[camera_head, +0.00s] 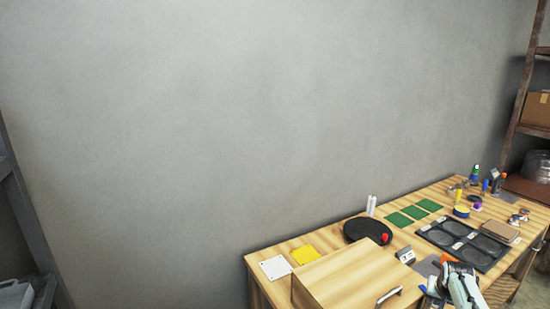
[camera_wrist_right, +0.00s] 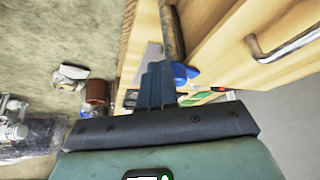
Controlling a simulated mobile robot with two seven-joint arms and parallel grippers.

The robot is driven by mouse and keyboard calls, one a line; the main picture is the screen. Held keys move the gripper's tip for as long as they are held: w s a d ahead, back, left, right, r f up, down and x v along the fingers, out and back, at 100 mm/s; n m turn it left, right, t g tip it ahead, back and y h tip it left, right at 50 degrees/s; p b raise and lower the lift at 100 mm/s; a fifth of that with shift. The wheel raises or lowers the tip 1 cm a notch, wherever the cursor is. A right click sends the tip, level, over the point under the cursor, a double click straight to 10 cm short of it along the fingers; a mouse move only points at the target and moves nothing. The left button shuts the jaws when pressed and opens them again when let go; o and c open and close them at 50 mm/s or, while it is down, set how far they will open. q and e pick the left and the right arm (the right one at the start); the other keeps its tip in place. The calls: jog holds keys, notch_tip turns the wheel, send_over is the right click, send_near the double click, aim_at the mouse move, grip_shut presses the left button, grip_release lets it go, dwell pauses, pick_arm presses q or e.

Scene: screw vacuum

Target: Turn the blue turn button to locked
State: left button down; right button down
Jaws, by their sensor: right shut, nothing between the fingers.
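A blue piece (camera_wrist_right: 183,73), which looks like the turn button, shows in the right wrist view just right of my fingertips. It is partly hidden by the fingers, and I cannot tell whether they touch it or which way it is turned. My right gripper (camera_wrist_right: 157,70) has its dark fingers together, with nothing between them. In the head view my right gripper (camera_head: 434,284) is low at the table's front edge, right of the wooden box; the button is too small to make out there. My left gripper is not in view.
The wooden box (camera_head: 345,275) with a metal handle (camera_head: 388,296) stands at the table's front. A black round plate (camera_head: 362,229), green squares (camera_head: 415,212), a black tray (camera_head: 436,237) and small bottles lie behind and to the right. A shelf (camera_head: 522,85) stands at the right.

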notch_tip(320, 180, up, 6)
dwell(0.5)
jog(key=shift+a, duration=0.1)
